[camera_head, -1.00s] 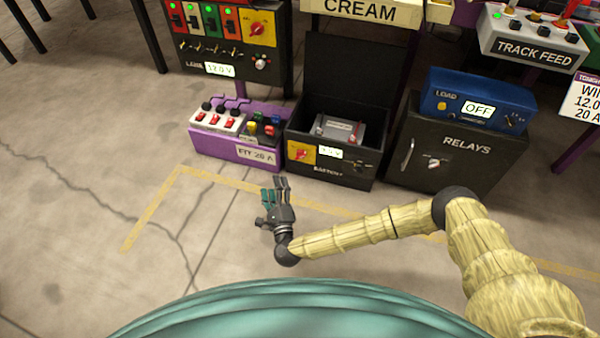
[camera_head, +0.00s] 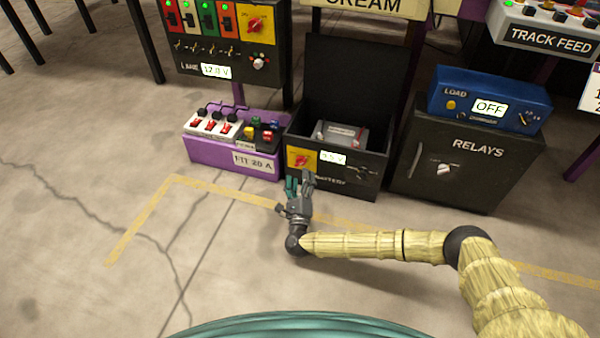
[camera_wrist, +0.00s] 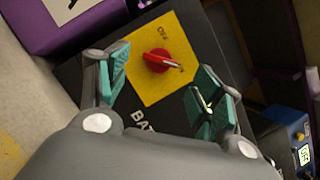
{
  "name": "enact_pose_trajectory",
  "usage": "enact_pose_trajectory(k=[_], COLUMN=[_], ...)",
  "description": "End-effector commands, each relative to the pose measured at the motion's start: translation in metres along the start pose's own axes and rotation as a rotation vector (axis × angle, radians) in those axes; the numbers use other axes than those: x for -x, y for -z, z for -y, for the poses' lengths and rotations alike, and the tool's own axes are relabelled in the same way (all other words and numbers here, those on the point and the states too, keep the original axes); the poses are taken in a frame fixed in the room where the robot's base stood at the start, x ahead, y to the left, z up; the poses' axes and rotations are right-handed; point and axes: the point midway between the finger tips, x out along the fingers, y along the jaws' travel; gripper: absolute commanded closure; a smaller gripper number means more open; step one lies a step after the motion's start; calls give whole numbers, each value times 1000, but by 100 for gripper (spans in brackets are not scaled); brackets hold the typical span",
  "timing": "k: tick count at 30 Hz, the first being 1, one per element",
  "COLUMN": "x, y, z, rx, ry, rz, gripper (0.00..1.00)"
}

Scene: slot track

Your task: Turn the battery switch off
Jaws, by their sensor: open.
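The battery switch is a red rotary knob (camera_wrist: 158,61) on a yellow plate (camera_wrist: 143,83) on the front of the black battery box (camera_head: 341,180). In the head view the knob (camera_head: 299,160) shows at the box's upper left front. In the wrist view its pale pointer aims right, and the word OFF stands above the knob; any ON mark is not readable. My gripper (camera_head: 301,187) is open and empty, just in front of and below the yellow plate. In the wrist view the teal finger pads (camera_wrist: 163,87) stand apart on both sides of the knob, not visibly touching it.
A purple fuse panel (camera_head: 232,157) with several switches stands left of the box. A black relays cabinet (camera_head: 470,165) with a blue load unit (camera_head: 490,100) on top stands to the right. The box lid (camera_head: 353,85) is raised. The floor in front is clear.

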Motion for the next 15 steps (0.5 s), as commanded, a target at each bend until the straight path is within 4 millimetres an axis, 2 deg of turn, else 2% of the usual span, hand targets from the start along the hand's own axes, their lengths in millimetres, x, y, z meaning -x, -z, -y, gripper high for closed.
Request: enact_pose_trajectory(k=[6, 15], x=[-28, -42], y=[2, 0], z=[-1, 0], rx=[-1, 0], ry=[2, 0], rz=[0, 0], gripper=[34, 34])
